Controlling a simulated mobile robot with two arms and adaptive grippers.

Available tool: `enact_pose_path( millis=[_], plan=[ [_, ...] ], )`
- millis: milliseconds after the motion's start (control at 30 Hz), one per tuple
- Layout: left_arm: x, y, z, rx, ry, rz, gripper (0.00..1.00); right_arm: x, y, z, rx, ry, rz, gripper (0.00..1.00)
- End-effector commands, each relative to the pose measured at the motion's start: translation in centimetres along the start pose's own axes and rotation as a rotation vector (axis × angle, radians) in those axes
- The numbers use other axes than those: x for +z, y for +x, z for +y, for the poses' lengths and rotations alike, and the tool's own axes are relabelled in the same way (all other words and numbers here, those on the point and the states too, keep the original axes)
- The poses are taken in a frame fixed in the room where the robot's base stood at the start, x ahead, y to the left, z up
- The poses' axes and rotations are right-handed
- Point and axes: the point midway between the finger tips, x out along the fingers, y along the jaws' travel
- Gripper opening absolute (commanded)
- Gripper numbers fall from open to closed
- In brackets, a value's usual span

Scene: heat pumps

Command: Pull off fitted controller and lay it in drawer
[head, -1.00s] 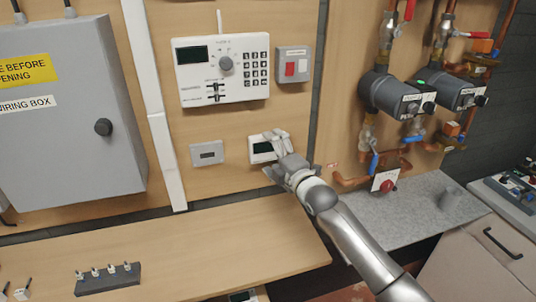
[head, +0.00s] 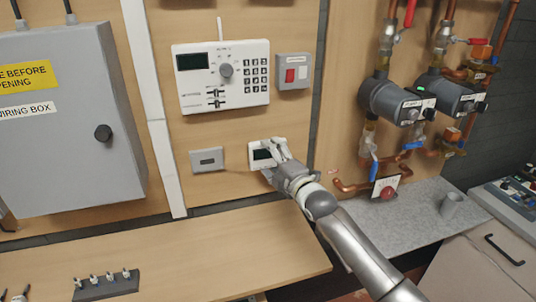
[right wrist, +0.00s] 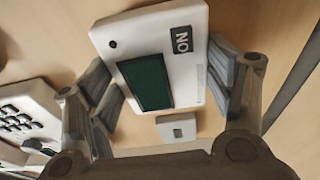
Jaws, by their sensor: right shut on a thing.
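The white controller (head: 261,155), with a dark screen, is at the wooden wall panel below the large keypad unit. My right gripper (head: 272,152) is around it, shut on its sides. In the right wrist view the controller (right wrist: 185,60) sits between the two fingers of my right gripper (right wrist: 165,82), showing its green-black screen and an "ON" label. I cannot tell whether it still touches the wall. My left gripper is not clearly in view.
The wooden bench (head: 200,255) below is mostly clear, with a dark rack (head: 107,286). Pumps and pipes (head: 395,100) stand right.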

Motion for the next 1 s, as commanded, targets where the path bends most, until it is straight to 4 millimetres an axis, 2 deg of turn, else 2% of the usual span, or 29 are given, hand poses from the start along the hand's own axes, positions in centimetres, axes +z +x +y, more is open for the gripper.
enact_pose_path(
  millis=[267,1000],
  plan=[
    [-0.1,-0.4,-0.1,-0.001,0.001,0.001,0.75,-0.1,-0.4,0.0,-0.002,0.001,0.001,0.5],
    [-0.4,-4.1,-0.2,-0.001,0.001,0.0,0.75,-0.9,-4.7,0.1,-0.001,0.001,0.0,0.5]
  ],
)
